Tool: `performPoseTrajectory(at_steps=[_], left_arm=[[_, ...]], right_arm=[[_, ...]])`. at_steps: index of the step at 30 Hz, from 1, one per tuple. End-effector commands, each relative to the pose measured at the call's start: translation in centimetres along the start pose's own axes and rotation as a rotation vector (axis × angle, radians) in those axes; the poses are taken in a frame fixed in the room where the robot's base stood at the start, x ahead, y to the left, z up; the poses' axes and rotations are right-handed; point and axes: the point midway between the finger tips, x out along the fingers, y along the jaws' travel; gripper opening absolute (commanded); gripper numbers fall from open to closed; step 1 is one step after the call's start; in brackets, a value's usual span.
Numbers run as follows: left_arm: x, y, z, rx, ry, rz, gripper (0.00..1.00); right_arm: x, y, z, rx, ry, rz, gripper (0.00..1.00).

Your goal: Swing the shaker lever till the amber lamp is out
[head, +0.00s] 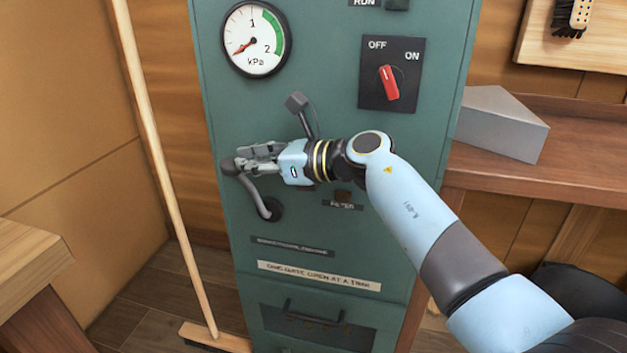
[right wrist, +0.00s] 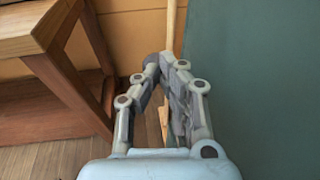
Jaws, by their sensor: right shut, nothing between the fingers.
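The shaker lever (head: 254,190) is a grey bent rod on the green cabinet (head: 315,225). It rises up and left from a dark round pivot (head: 270,209) to a dark knob (head: 230,166). My right gripper (head: 247,157) is shut with nothing between its fingers. Its fingertips are beside the knob, and I cannot tell whether they touch it. In the right wrist view the closed fingertips (right wrist: 167,62) are in front of the broom handle. My left gripper is not in view.
A pressure gauge (head: 255,40) has its needle low at left. A red switch (head: 389,83) leans toward OFF. A broom (head: 165,165) leans left of the cabinet. A wooden bench (head: 30,265) is at left; a grey block (head: 501,124) lies on the right bench.

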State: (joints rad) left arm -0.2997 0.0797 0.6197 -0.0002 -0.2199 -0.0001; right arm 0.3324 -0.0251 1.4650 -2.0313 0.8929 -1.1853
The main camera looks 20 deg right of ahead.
Motion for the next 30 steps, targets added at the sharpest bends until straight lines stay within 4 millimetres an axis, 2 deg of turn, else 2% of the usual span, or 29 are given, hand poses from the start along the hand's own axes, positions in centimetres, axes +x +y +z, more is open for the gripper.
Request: performPoseTrajectory(at_steps=[6,12,30], left_arm=[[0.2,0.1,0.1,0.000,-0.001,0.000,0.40],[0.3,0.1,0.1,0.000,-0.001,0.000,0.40],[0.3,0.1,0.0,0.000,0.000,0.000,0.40]], right_arm=[[1.6,0.2,0.1,0.000,-0.002,-0.001,0.00],[2.4,0.3,0.2,-0.001,-0.002,-0.002,0.00],[2.6,0.3,0.4,-0.001,-0.005,-0.002,0.00]])
